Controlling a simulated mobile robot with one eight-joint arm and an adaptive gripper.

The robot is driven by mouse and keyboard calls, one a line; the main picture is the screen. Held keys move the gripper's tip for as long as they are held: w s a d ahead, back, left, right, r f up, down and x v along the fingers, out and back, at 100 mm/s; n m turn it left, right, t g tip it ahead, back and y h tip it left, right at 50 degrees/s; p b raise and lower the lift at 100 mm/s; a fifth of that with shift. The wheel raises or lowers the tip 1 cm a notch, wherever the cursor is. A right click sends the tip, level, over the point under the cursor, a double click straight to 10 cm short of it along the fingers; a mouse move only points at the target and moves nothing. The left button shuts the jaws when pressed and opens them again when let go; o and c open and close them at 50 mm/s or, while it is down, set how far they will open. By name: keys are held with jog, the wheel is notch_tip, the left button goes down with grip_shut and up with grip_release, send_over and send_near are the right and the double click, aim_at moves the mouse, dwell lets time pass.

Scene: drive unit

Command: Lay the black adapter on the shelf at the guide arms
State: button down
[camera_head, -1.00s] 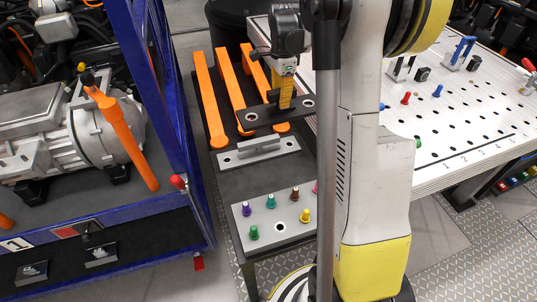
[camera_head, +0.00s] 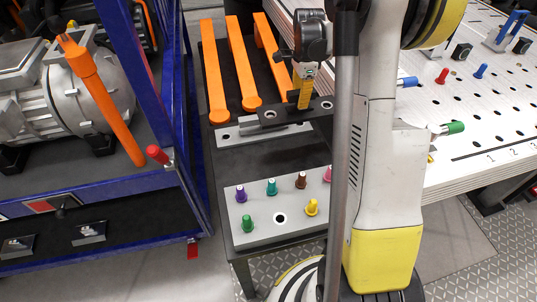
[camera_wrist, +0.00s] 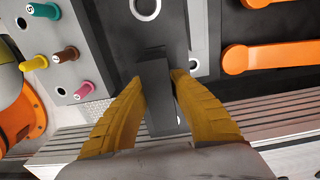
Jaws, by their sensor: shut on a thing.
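The black adapter (camera_head: 291,112) is a dark flat bar with a ringed hole at each end and a raised middle. My gripper (camera_head: 304,104) is shut on its middle from above. In the wrist view the adapter (camera_wrist: 157,90) lies between my yellow fingers (camera_wrist: 158,82). It appears held above the shelf, over the right end of a grey plate; the exact gap cannot be told. The orange guide arms (camera_head: 239,65), three in all, lie side by side on the dark shelf (camera_head: 240,160), behind the adapter.
The grey plate with a handle (camera_head: 240,133) lies before the guide arms. A grey peg board (camera_head: 258,225) with several coloured pegs sits at the shelf's near end. A blue-framed cart (camera_head: 170,90) stands left, a white perforated table (camera_head: 490,115) right. Bare shelf lies between plate and board.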

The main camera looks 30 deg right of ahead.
aim_at(299, 110)
notch_tip(299, 110, down, 4)
jog(key=shift+a+f+b, duration=0.1)
jog(key=shift+f+b, duration=0.15)
jog(key=shift+b, duration=0.5)
jog(key=a+f+b, duration=0.1)
jog(key=a+f, duration=0.1)
jog(key=a, duration=0.1)
jog(key=s+a+f+b, duration=0.1)
jog(key=a+f, duration=0.1)
jog(key=a, duration=0.2)
jog(key=s+a+f+b, duration=0.1)
jog(key=a+f+b, duration=0.1)
jog(key=a, duration=0.2)
jog(key=shift+s+f, duration=0.2)
jog(key=shift+f, duration=0.2)
jog(key=shift+f+b, duration=1)
jog(key=shift+f, duration=0.95)
jog(key=shift+f, duration=0.15)
jog(key=c, duration=1.3)
grip_release()
